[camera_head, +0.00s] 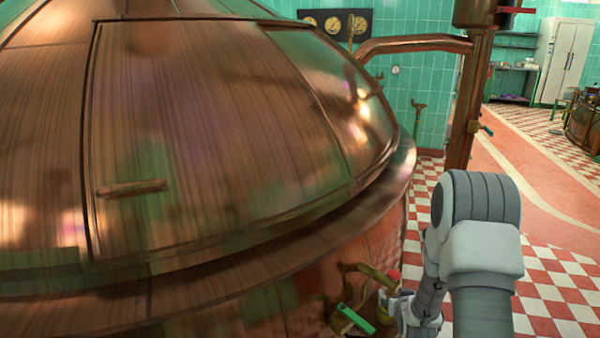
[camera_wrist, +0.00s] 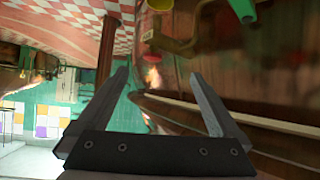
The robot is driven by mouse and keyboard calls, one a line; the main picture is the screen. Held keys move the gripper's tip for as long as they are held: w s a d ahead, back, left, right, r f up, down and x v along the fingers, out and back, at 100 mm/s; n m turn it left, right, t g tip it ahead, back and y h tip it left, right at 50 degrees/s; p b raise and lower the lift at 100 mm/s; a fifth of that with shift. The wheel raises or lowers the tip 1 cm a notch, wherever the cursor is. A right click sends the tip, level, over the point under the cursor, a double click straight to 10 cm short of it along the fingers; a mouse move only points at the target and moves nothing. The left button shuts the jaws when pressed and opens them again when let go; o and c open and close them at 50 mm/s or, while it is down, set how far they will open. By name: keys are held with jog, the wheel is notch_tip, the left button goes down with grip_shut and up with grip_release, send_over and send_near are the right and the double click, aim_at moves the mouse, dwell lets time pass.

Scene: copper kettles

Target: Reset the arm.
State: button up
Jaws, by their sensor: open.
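My gripper (camera_wrist: 160,76) is open in the wrist view, its two dark fingers apart with nothing between them. In the head view my grey arm (camera_head: 480,235) reaches down at the lower right, beside the large copper kettle (camera_head: 240,120). Its far end is low, close to a brass pipe fitting (camera_head: 372,272) with a green handle (camera_head: 355,319) and a red knob (camera_head: 393,274). Whether it touches the fitting I cannot tell. The wrist view is turned on its side and shows the kettle wall (camera_wrist: 265,75) at the right, with the green handle (camera_wrist: 243,10) at the top.
The kettle fills the left and middle of the head view; its hatch (camera_head: 200,120) looks closed. A copper pipe (camera_head: 468,100) stands behind my arm. Checkered floor (camera_head: 550,285) is open at the right. A white cabinet (camera_head: 565,60) stands far back.

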jog(key=s+a+r+g, duration=0.1)
jog(key=s+a+r, duration=0.15)
jog(key=r, duration=0.45)
jog(key=s+a+r+g+y, duration=0.1)
jog(key=s+a+r, duration=0.1)
jog(key=s+r, duration=0.35)
jog(key=s+a+r+g, duration=0.1)
jog(key=s+a+r, duration=0.15)
jog(key=r, duration=0.65)
jog(key=s+a+r+n+g+y, duration=0.1)
jog(key=s+a+r, duration=0.25)
jog(key=s, duration=0.85)
jog(key=s+a+r+g, duration=0.2)
jog(key=s+r, duration=0.3)
jog(key=s, duration=0.7)
notch_tip(320, 180, up, 23)
jog(key=p, duration=2.3)
jog(key=shift+w+p, duration=0.35)
jog(key=shift+w, duration=0.1)
jog(key=shift+a+f, duration=0.1)
